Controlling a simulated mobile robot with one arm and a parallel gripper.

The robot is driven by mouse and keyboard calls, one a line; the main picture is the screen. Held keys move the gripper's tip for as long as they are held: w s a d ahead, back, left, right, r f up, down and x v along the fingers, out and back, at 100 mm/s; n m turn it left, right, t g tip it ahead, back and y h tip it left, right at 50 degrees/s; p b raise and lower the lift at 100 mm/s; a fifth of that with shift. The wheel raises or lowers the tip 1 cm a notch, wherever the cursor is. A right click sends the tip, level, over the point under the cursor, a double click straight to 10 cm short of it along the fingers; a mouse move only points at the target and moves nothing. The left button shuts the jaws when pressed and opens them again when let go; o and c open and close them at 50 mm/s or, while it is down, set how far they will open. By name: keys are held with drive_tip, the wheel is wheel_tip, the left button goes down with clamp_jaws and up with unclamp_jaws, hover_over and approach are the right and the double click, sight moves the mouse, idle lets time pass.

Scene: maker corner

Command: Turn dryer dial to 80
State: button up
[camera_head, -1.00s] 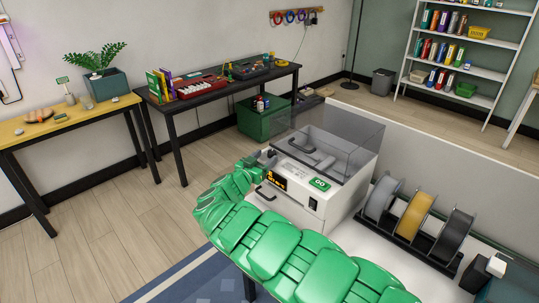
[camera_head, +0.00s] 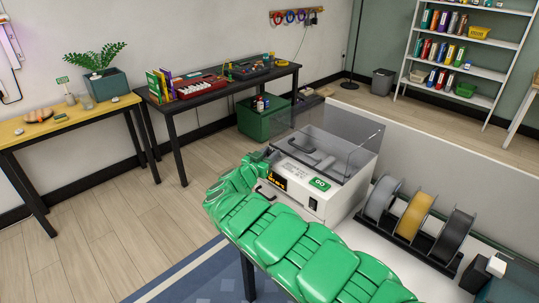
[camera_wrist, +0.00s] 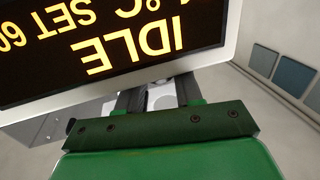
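The dryer (camera_head: 322,203) is a white box with a clear lid, a small lit display (camera_head: 279,178), a green label and a black switch on its front. In the wrist view the display (camera_wrist: 120,35) is upside down and reads IDLE and SET 60. My gripper (camera_head: 268,157) is at the dryer's left front corner in the head view, largely hidden by my green arm. In the wrist view my gripper (camera_wrist: 160,92) has its dark fingers apart, close to the display's edge. A pale surface shows between them. I cannot make out the dial; the display and fingers may hide it.
A rack of spools (camera_head: 415,213) stands right of the dryer on the white bench (camera_head: 380,243). A low partition (camera_head: 440,145) runs behind. A black table (camera_head: 220,88) and a yellow table (camera_head: 60,128) stand along the wall. The wooden floor at left is clear.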

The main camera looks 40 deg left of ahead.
drive_tip(key=c, duration=0.4)
drive_tip(key=shift+a, duration=0.1)
